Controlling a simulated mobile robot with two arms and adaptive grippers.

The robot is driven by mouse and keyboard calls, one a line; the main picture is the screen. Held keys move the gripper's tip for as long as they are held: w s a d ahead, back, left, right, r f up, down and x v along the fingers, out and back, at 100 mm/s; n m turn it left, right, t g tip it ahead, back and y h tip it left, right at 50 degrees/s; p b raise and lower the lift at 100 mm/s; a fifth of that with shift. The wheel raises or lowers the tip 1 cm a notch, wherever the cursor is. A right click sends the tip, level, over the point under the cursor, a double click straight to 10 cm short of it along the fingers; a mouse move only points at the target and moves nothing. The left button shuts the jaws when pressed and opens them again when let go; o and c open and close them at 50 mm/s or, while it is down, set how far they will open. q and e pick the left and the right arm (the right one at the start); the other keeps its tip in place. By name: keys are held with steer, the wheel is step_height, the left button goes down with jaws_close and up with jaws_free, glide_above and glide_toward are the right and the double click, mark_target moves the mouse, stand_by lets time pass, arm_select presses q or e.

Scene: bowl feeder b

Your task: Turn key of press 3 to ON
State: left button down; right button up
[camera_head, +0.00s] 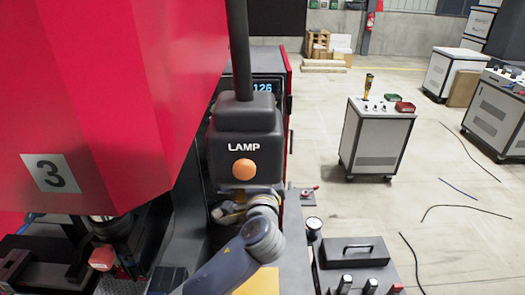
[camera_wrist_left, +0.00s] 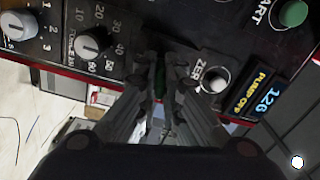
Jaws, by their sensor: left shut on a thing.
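Press 3 is the red machine marked with a "3" plate (camera_head: 51,173) at the left of the head view. My left arm reaches up to the press's control panel, just under the lamp box (camera_head: 244,140). My left gripper (camera_head: 232,209) also shows in the left wrist view (camera_wrist_left: 160,88), its fingers close together at the dark panel (camera_wrist_left: 140,30). It is shut on the key, a small dark green piece (camera_wrist_left: 160,78) between the fingertips. The fingers hide most of the key, so its angle cannot be told. My right gripper is not in view.
A white cart (camera_head: 376,140) stands on open floor at the right, with loose cables nearby.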

arm_select(q)
steer(key=m, duration=0.3)
steer(key=shift+m, duration=0.4)
steer(key=c, duration=1.7)
jaws_free()
steer(key=s, duration=0.7)
